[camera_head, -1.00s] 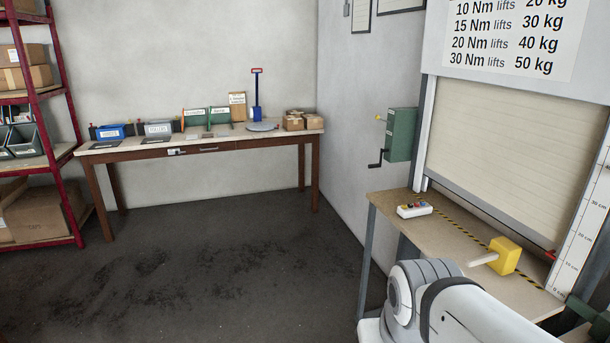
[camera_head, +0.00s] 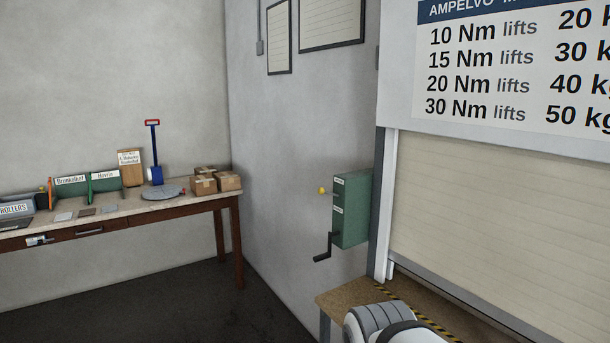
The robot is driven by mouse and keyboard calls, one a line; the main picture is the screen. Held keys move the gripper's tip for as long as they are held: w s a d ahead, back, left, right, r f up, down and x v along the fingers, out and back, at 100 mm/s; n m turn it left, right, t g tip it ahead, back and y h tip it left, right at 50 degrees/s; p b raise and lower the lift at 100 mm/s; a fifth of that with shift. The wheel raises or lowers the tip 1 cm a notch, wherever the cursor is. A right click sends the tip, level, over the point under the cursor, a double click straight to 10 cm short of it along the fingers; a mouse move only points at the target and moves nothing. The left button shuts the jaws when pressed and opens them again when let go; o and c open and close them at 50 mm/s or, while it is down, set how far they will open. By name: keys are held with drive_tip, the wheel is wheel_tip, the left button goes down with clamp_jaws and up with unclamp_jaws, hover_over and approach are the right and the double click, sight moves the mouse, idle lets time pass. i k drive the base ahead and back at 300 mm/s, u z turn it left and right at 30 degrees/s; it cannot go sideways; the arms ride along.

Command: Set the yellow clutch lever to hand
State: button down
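The yellow clutch lever (camera_head: 321,190) is a small yellow knob on the left side of a green gearbox (camera_head: 351,212) fixed to the wall beside the shutter. Two small white labels on the box are too small to read, so I cannot tell the lever's position. A black hand crank (camera_head: 325,248) hangs below the lever on the same side. My arm shows at the bottom right in white and grey. My gripper is out of the picture.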

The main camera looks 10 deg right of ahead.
sight(322, 191)
drive_tip(key=i, duration=1.35)
drive_tip(key=u, duration=0.05)
